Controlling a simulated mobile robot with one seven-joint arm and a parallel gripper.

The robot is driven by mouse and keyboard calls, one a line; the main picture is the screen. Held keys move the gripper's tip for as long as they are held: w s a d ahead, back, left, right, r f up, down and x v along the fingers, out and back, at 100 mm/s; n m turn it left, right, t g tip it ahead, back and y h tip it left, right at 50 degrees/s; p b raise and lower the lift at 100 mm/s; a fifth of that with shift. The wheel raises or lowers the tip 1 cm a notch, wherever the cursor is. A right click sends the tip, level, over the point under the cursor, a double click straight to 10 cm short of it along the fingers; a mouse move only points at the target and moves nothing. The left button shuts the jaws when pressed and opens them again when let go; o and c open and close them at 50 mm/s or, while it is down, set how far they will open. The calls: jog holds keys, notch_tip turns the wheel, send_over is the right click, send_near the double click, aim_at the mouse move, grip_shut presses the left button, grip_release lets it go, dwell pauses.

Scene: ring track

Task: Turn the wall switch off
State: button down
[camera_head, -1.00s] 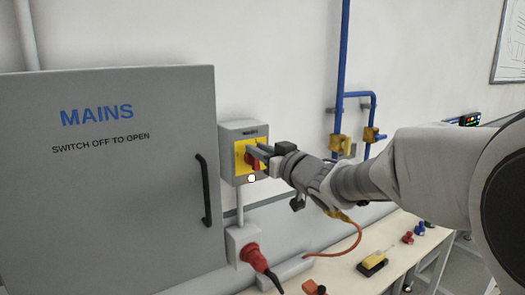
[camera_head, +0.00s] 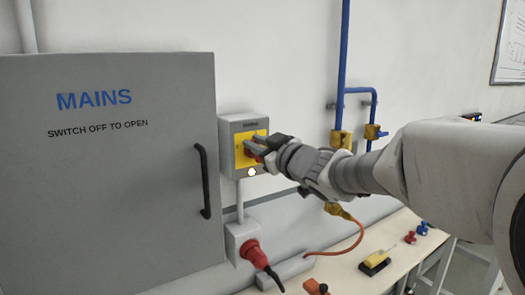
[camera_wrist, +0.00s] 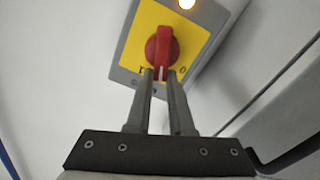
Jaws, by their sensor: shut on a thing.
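The wall switch is a grey box (camera_head: 228,160) with a yellow plate (camera_wrist: 137,45) and a red rotary knob (camera_wrist: 162,47). It is on the wall right of the MAINS cabinet. In the wrist view, my gripper (camera_wrist: 161,76) has its two fingers on either side of the knob's near end, which bears a white mark. My gripper (camera_head: 254,149) hides most of the knob in the head view. The mark lies between the I and O labels in the wrist view. A small lamp (camera_head: 251,172) on the box is lit, pale in the head view and yellowish in the wrist view (camera_wrist: 187,3).
The grey MAINS cabinet (camera_head: 110,190) is shut, its black handle (camera_head: 203,180) close left of the switch. A red plug (camera_head: 250,252) sits in a socket below. Blue pipes (camera_head: 344,70) with brass valves stand right. A bench (camera_head: 345,280) with small items lies below.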

aim_at(243, 152)
jog(key=n+b, duration=0.2)
jog(key=f+n+b, duration=0.1)
jog(key=n, duration=0.1)
jog(key=a+f+n+b, duration=0.1)
jog(key=n+b, duration=0.1)
jog(key=n, duration=0.1)
jog(key=shift+s+f+b, duration=0.2)
jog(key=shift+s+b, duration=0.1)
jog(key=shift+b, duration=0.05)
jog(key=n+b, duration=0.2)
jog(key=n, duration=0.1)
jog(key=shift+s+a+f+n+b, duration=0.1)
jog(key=shift+f+n+b, duration=0.35)
jog(key=shift+n+b, duration=0.75)
jog(key=shift+n, duration=0.6)
jog(key=c, duration=0.8)
grip_release()
jog(key=shift+r, duration=0.2)
